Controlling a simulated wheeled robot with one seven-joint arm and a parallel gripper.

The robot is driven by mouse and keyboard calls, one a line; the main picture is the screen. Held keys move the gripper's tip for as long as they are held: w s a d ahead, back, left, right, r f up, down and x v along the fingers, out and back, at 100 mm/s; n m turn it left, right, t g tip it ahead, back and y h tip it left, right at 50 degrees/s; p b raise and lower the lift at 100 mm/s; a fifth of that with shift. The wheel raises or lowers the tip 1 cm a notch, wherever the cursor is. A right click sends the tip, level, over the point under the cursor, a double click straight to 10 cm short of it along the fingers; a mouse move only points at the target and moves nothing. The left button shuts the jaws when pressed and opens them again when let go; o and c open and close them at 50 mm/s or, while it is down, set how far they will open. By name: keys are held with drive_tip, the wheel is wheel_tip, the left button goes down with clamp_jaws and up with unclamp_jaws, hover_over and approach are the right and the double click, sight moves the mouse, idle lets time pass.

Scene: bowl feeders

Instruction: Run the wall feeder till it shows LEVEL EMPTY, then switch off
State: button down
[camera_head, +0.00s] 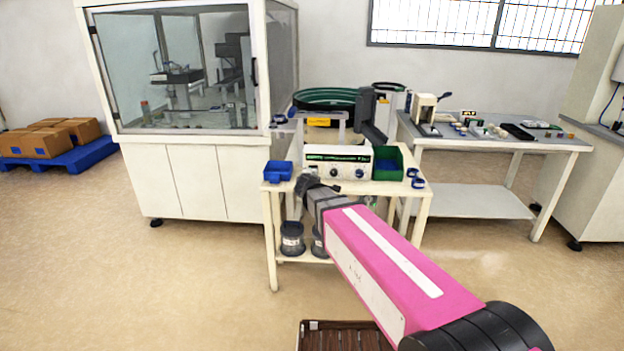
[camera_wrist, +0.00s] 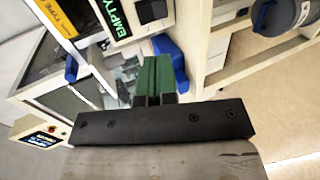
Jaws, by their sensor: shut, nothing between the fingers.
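A white controller box (camera_head: 337,160) with a green display strip and two dark knobs stands on the cream cart (camera_head: 340,188). Its display text is too small to read in the head view. In the wrist view, the controller's display (camera_wrist: 114,14) shows green letters EMPTY on black, tilted and cut by the top edge; a dark knob (camera_wrist: 150,10) is beside it. My gripper (camera_head: 304,184) is at the controller's lower left front. In the wrist view its green fingers (camera_wrist: 158,66) are together, empty and apart from the knob. Whether the feeder is running cannot be told.
A green-rimmed bowl (camera_head: 325,97) stands behind the controller. Dark jars (camera_head: 292,240) sit on the lower shelf. A glass cabinet (camera_head: 180,75) and a bench (camera_head: 500,143) flank the cart.

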drive_tip(key=x, duration=1.3)
drive_tip(key=shift+w+f, duration=0.1)
drive_tip(key=shift+w, duration=0.1)
drive_tip(key=shift+w+f, duration=0.2)
drive_tip(key=shift+w, duration=0.1)
drive_tip(key=shift+r, duration=0.1)
drive_tip(key=shift+w+r, duration=0.1)
drive_tip(key=shift+r, duration=0.75)
drive_tip(key=v, duration=1.4)
drive_tip(key=shift+s, duration=0.25)
